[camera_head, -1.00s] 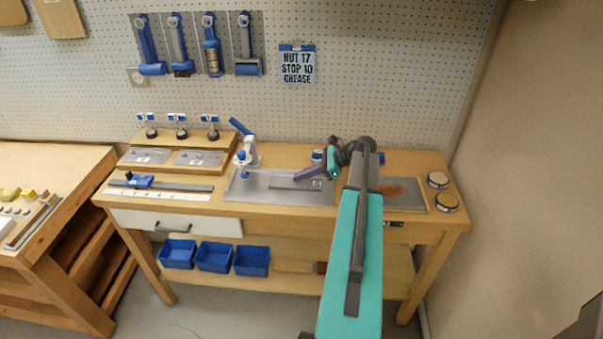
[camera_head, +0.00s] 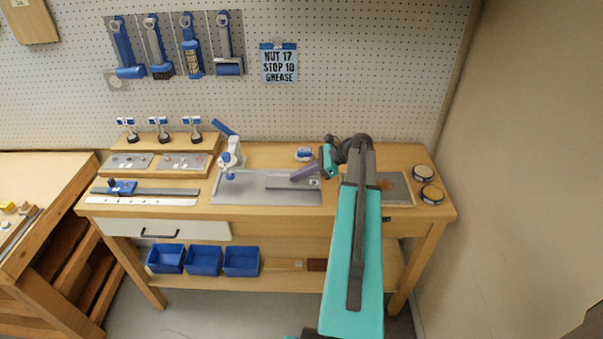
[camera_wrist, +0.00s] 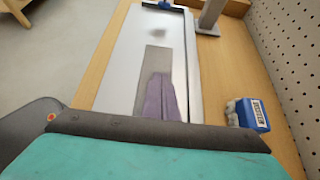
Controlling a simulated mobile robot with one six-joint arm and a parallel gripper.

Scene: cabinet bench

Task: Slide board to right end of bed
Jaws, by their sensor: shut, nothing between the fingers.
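The board, a flat grey plate (camera_head: 279,183), lies on the shiny metal bed (camera_head: 238,192) in the head view, in the bed's right half. In the wrist view the grey board (camera_wrist: 157,61) lies along the bed (camera_wrist: 118,72), its near part hidden behind the fingers. My gripper (camera_head: 293,178), with purple fingers, is shut and empty, tips down over the board. In the wrist view the fingertips (camera_wrist: 158,78) overlap the board; whether they press on it I cannot tell. My arm hides part of the bench right of the bed.
A white and blue clamp (camera_head: 230,155) stands at the bed's left back. A small blue-and-white item (camera_head: 304,154) sits behind the bed, near my gripper; it also shows in the wrist view (camera_wrist: 248,114). Two round tins (camera_head: 430,193) and a stained plate (camera_head: 396,190) are at right.

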